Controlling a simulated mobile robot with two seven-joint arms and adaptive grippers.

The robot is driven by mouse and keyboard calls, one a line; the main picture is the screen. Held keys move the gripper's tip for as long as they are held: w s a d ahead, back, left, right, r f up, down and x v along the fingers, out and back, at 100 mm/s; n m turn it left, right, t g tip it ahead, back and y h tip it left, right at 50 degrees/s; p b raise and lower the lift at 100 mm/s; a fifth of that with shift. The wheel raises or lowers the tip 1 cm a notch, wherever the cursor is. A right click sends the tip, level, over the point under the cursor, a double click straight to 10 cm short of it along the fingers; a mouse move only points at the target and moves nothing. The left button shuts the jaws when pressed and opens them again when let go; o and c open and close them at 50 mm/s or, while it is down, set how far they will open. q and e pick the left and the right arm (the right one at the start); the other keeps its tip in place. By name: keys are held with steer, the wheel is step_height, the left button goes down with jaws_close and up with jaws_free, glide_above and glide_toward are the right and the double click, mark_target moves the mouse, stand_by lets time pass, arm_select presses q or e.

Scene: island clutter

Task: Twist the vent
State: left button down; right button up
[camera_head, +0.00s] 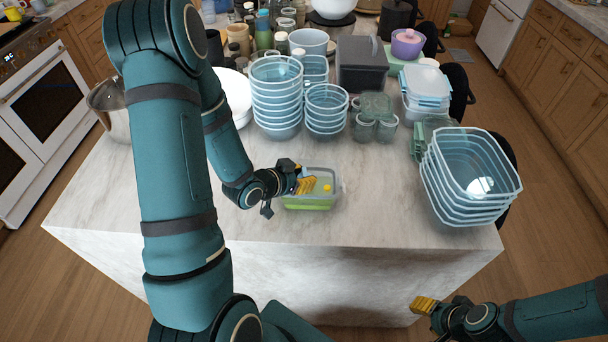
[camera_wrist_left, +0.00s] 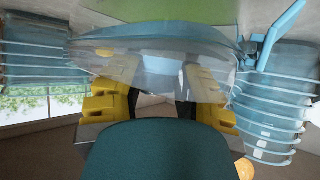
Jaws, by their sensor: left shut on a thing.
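A small clear rectangular container (camera_head: 310,203) with green in its lower part stands near the front of the marble island. A small round yellow vent (camera_head: 327,187) shows on its clear lid (camera_head: 322,174). My left gripper (camera_head: 306,185) has its yellow fingers at the lid's left part, beside the vent. The exact finger contact is blurred by the clear plastic. My right gripper (camera_head: 424,305) is apart, in front of the island.
Stacked clear blue bowls (camera_head: 277,98) and smaller bowls (camera_head: 326,108) stand behind the container. A tall stack of square containers (camera_head: 468,175) stands at the right edge. A metal pot (camera_head: 110,108) is at the left. The marble top (camera_head: 120,190) is clear at the front left.

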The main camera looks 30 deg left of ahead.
arm_select(q)
steer(key=shift+m+h, duration=0.3)
steer(key=c, duration=0.6)
jaws_free()
steer(key=shift+c, duration=0.2)
step_height(320, 180, up, 10)
